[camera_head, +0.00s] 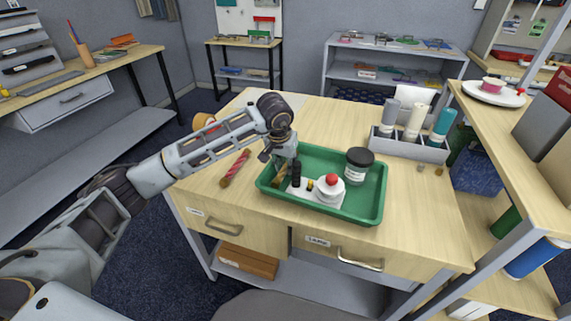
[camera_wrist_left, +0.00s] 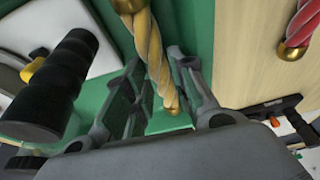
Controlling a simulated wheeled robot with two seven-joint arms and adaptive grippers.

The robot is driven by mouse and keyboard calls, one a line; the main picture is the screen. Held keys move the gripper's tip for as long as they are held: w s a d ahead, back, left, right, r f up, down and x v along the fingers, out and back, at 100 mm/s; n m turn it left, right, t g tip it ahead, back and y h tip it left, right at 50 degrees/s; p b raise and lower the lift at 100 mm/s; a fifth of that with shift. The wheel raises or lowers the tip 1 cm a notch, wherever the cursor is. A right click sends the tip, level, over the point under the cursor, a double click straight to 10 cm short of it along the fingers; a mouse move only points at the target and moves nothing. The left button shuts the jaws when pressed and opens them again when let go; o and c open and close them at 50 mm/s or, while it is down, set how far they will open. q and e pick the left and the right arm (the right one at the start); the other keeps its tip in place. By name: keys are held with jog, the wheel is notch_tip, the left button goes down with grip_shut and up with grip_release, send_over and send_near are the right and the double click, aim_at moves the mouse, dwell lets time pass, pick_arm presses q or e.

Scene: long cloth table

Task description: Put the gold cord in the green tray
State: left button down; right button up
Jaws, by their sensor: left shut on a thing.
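The green tray (camera_head: 372,208) sits on the wooden table near its front edge. My left gripper (camera_head: 279,163) is over the tray's left end, pointing down. It is shut on the gold cord (camera_head: 279,177), a twisted cord with gold end caps. In the left wrist view the cord (camera_wrist_left: 156,62) runs between the fingers of the gripper (camera_wrist_left: 155,90), with green tray surface (camera_wrist_left: 200,30) behind it. I cannot tell whether the cord touches the tray floor. My right gripper is not in view.
A red cord (camera_head: 235,168) lies on the table left of the tray. A grey holder with bottles (camera_head: 410,148) stands behind right.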

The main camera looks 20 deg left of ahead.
aim_at(282, 171)
pick_arm(q)
jog(key=shift+f, duration=0.1)
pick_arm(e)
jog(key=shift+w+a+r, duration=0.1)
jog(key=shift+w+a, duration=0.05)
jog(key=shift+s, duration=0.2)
pick_arm(q)
jog(key=shift+f, duration=0.15)
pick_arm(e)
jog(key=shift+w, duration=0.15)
pick_arm(q)
jog(key=c, duration=1.5)
grip_release()
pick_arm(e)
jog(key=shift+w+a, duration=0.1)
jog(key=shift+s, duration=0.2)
pick_arm(q)
jog(key=v, duration=0.3)
jog(key=shift+r, duration=0.2)
jog(key=shift+v, duration=4.45)
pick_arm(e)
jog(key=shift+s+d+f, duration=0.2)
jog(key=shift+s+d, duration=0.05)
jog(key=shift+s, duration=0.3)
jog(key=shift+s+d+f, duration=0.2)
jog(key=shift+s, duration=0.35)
